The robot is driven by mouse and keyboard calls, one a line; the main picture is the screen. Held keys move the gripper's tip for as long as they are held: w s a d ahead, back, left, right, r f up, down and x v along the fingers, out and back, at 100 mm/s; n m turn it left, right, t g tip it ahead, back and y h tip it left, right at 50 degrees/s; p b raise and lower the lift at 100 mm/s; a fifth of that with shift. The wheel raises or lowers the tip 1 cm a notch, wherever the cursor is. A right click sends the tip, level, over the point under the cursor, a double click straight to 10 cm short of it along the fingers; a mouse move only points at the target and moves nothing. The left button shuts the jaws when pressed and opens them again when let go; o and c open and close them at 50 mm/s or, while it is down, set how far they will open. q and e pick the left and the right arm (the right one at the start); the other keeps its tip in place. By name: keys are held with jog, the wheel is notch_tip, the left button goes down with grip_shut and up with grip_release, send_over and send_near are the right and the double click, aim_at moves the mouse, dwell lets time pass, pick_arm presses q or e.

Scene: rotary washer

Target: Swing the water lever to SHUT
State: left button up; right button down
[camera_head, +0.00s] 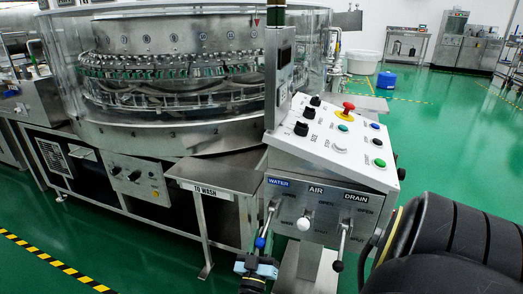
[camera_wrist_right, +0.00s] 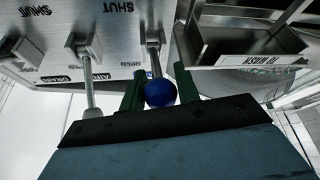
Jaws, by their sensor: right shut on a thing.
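The water lever, under the blue WATER label (camera_head: 279,183), hangs down and slightly left from its pivot on the panel front in the head view. Its blue ball knob (camera_head: 260,243) is at the lower end. My right gripper (camera_head: 259,256) is at this knob, coming from below. In the right wrist view the blue knob (camera_wrist_right: 160,93) sits between the two green fingers of my right gripper (camera_wrist_right: 159,70), which is shut on it. The lever rod (camera_wrist_right: 153,58) runs from the knob to the panel. My left gripper is not in view.
The AIR lever with a white knob (camera_head: 303,224) and the DRAIN lever (camera_head: 342,245) stand to the right of the water lever. A TO WASH shelf (camera_head: 215,175) is to the left. The sloped button panel (camera_head: 335,140) is above. Open green floor lies at right.

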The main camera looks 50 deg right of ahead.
jog(key=shift+w, duration=0.15)
dwell(0.8)
jog(key=c, duration=1)
grip_release()
jog(key=shift+c, duration=0.2)
jog(key=shift+s+a+f, duration=0.2)
jog(key=shift+s+a, duration=0.05)
jog(key=shift+a, duration=0.1)
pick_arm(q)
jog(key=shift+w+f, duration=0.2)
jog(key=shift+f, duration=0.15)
pick_arm(e)
jog(key=v, duration=1.2)
jog(key=shift+a, duration=0.2)
jog(key=shift+f, duration=0.1)
